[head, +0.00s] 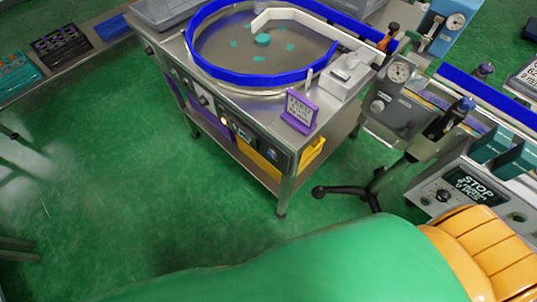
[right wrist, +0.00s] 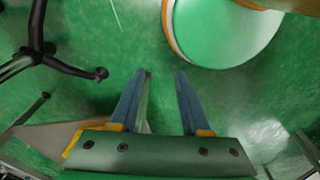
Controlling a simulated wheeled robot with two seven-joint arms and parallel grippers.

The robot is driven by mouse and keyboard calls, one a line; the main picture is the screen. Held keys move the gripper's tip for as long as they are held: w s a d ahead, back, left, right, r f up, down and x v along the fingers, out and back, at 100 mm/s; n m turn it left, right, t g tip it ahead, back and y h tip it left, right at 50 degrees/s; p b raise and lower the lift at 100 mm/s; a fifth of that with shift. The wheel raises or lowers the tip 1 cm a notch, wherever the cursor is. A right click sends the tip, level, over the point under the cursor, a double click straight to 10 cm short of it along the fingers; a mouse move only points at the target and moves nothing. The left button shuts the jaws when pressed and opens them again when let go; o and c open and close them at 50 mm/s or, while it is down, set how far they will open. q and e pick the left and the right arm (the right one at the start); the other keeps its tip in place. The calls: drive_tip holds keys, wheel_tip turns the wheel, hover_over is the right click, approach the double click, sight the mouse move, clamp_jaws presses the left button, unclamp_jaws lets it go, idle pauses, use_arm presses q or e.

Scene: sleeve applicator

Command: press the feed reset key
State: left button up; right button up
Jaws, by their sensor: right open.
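The feeder table with the blue-rimmed bowl (head: 187,45) stands at the upper middle of the head view. Its front panel (head: 290,160) carries a small lit button (head: 223,121), a dark display (head: 243,132) and a blue round button (head: 272,155). Their labels are too small to read, so I cannot tell which is the feed reset key. My right gripper (right wrist: 164,76) shows in the right wrist view, open and empty, above green floor. The panel is not identifiable in that view. Neither gripper shows in the head view.
A purple sign (head: 299,110) stands on the table's front right corner. Green floor (head: 130,190) is clear at left. A yellow bin (head: 312,155) sits under the table.

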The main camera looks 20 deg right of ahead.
clamp_jaws()
idle(1.5)
